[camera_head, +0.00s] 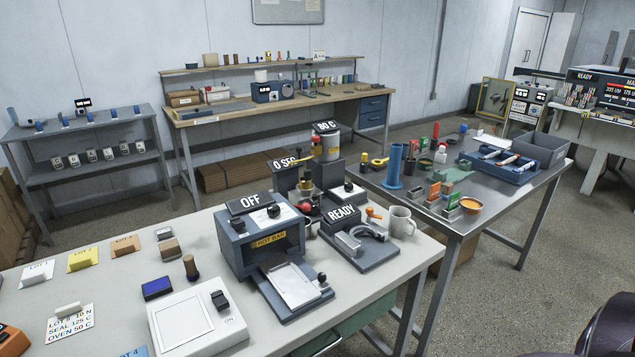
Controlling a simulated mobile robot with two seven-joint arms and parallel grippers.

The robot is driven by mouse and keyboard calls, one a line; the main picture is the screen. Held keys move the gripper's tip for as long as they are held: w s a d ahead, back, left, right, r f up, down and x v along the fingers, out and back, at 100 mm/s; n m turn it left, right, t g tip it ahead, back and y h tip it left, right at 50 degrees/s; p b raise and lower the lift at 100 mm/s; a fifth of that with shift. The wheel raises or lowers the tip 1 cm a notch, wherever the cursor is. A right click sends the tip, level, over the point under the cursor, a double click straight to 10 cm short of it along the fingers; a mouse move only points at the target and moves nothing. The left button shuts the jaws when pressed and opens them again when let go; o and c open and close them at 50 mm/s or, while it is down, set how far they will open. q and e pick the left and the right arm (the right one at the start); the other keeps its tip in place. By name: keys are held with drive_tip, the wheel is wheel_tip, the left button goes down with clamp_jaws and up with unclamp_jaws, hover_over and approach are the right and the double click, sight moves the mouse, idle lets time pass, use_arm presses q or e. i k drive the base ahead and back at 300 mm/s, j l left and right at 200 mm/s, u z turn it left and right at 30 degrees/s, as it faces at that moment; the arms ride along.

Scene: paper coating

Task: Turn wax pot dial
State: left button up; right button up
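A silver pot (331,147) with a yellow label stands behind the hot bar unit, near the gap between the two front tables. It appears to be the wax pot. A black sign reading 80 C (326,127) sits at its top. A dark box (318,173) is below it, partly hidden by the devices in front. I cannot make out the pot's dial at this size. Neither gripper shows in the head view. A dark rounded shape at the lower right corner seems to be part of my own body.
The hot bar unit (262,243) reads OFF and has a black knob on top. A white mug (401,222) stands at the near table's right edge. The right table holds a blue tray (490,168).

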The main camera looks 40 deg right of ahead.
sight(348, 187)
drive_tip(key=l+u, duration=0.3)
drive_tip(key=k+l+u, duration=0.25)
drive_tip(key=l, duration=0.2)
drive_tip(key=k+l+u, duration=0.1)
drive_tip(key=l, duration=0.3)
drive_tip(key=k+l+u, duration=0.1)
drive_tip(key=l, duration=0.35)
